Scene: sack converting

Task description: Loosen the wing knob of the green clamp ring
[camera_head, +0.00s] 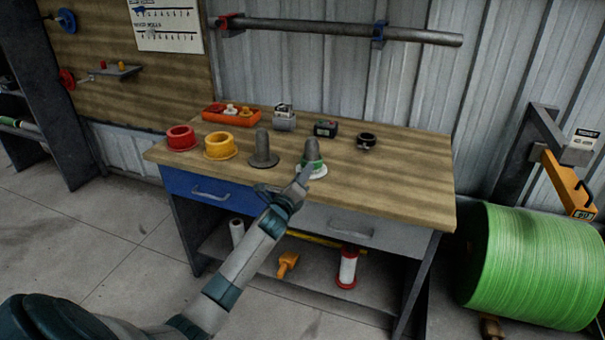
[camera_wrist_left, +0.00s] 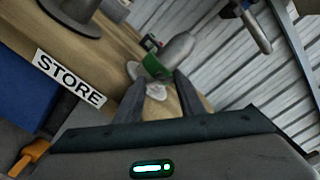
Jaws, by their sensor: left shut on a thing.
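The green clamp ring (camera_head: 312,165) sits around the base of a grey post (camera_head: 312,149) standing on a white disc near the bench's front edge. In the left wrist view the ring (camera_wrist_left: 154,68) shows around the grey post (camera_wrist_left: 176,50). A small pale wing knob (camera_wrist_left: 156,91) sticks out from the ring toward me. My left gripper (camera_head: 304,176) reaches the ring from the front. In the left wrist view its fingers (camera_wrist_left: 157,97) stand on either side of the knob, shut on it. The fingers partly hide the knob's sides. My right gripper is not in view.
A second grey post (camera_head: 262,149) stands just left of the ring. A yellow collar (camera_head: 219,146), a red collar (camera_head: 181,138) and an orange tray (camera_head: 230,117) are farther left. A black ring (camera_head: 366,141) lies to the right. The bench's right end (camera_head: 410,185) is clear.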

